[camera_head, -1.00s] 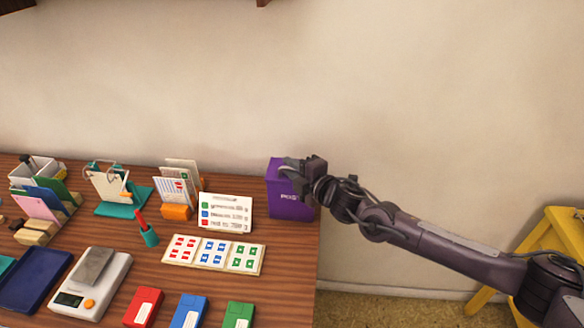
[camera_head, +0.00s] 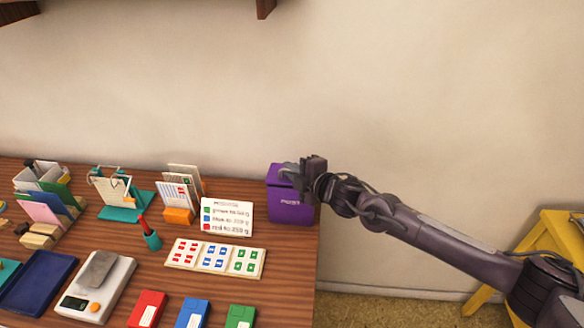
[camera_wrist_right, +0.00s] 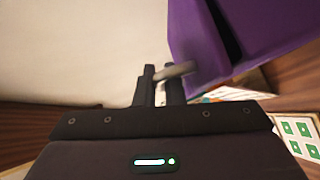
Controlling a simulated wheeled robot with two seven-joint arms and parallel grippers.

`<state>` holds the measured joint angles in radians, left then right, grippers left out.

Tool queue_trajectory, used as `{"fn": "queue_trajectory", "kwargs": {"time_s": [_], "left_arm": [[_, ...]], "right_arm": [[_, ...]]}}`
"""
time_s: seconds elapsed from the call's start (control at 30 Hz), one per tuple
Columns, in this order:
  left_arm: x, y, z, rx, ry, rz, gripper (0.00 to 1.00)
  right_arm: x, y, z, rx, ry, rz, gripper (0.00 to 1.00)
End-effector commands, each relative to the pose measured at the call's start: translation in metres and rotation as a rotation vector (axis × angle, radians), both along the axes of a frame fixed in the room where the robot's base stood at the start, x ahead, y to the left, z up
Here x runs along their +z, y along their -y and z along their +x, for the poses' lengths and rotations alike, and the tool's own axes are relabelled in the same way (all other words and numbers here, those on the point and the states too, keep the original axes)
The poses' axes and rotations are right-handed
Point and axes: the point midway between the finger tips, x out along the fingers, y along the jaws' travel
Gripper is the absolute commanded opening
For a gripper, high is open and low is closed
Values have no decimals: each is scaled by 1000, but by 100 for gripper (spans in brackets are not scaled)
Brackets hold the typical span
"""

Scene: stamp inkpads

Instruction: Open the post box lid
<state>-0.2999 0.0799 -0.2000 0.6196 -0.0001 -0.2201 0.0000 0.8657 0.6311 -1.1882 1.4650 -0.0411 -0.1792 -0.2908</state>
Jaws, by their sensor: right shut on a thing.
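The purple post box (camera_head: 290,207) stands at the right end of the wooden table, with its lid (camera_head: 276,171) at the top. My right gripper (camera_head: 297,170) is at the lid's right side. In the right wrist view, its two dark fingers (camera_wrist_right: 165,88) are shut on a small grey lid handle (camera_wrist_right: 176,71). The purple box (camera_wrist_right: 265,30) fills the upper right there, and a dark band lies between two purple parts. My gripper hides part of the lid, so I cannot tell how far it stands open. My left gripper is not in view.
Letter holders, a scale (camera_head: 95,285) and coloured inkpads (camera_head: 191,312) fill the table further left. A yellow stool (camera_head: 548,235) stands at the right, near my arm. The wall is behind.

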Motion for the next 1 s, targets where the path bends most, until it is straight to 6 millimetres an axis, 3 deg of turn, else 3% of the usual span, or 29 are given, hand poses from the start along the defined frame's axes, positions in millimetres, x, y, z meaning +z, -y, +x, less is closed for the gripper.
{"fn": "queue_trajectory", "kwargs": {"time_s": [0.03,0.1,0.33,0.5,1.0], "left_arm": [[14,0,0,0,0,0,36],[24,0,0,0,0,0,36],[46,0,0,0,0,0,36],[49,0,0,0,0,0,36],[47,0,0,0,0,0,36]], "right_arm": [[11,1,2,-2,-32,8,0],[16,1,5,-1,-84,19,0],[24,3,16,-3,-252,54,0],[26,4,23,-1,-354,74,0],[30,6,31,-1,-349,72,0]]}}
